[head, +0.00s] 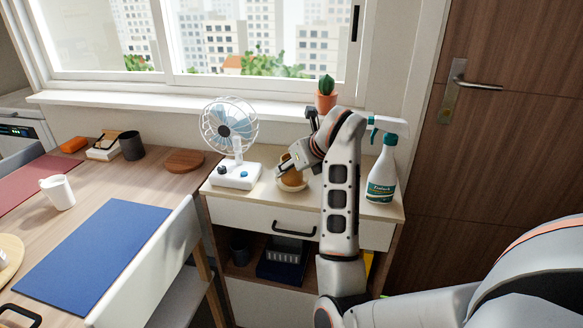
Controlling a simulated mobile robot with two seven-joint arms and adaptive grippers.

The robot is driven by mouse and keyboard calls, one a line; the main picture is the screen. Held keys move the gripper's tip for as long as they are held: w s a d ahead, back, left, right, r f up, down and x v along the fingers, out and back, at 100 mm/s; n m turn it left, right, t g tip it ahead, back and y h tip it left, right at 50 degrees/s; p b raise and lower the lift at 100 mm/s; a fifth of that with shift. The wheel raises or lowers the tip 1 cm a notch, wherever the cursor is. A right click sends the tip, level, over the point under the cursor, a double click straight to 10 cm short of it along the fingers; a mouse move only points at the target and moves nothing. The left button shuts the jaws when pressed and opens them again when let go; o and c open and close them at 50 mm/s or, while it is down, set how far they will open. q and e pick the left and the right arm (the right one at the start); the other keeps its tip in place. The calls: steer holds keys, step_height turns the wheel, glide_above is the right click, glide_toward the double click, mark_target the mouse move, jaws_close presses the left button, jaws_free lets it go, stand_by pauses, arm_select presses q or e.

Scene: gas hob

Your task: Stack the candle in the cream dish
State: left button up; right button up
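A cream dish (291,186) sits on top of the white cabinet, just right of the fan. A brown-orange object (288,173), which looks like the candle, shows at the dish, partly hidden by my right gripper. Whether it rests in the dish or is held just above it I cannot tell. My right gripper (291,163) is right at this object, with the wrist above and to the right. Its fingers are too small and too covered to show whether they are shut on it. My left gripper is out of view.
A white fan (236,176) stands close on the left and a spray bottle (382,172) on the right of the cabinet top. A potted cactus (326,100) is on the windowsill behind. A table (158,191) with a blue mat (95,255) lies to the left.

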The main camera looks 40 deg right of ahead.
steer(key=o, duration=1.3)
steer(key=shift+f, duration=0.1)
steer(key=shift+c, duration=0.2)
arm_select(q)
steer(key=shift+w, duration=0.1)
arm_select(e)
steer(key=s+r+p, duration=0.1)
steer(key=r, duration=0.1)
steer(key=s+r+p, duration=0.1)
steer(key=shift+s+r, duration=0.15)
steer(key=shift+r, duration=0.25)
arm_select(q)
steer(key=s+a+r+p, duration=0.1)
steer(key=p, duration=0.2)
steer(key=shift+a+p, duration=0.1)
steer(key=shift+p, duration=0.3)
arm_select(e)
steer(key=v, duration=0.8)
steer(key=shift+s+f, duration=0.25)
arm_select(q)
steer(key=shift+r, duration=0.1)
arm_select(e)
steer(key=shift+a, duration=0.1)
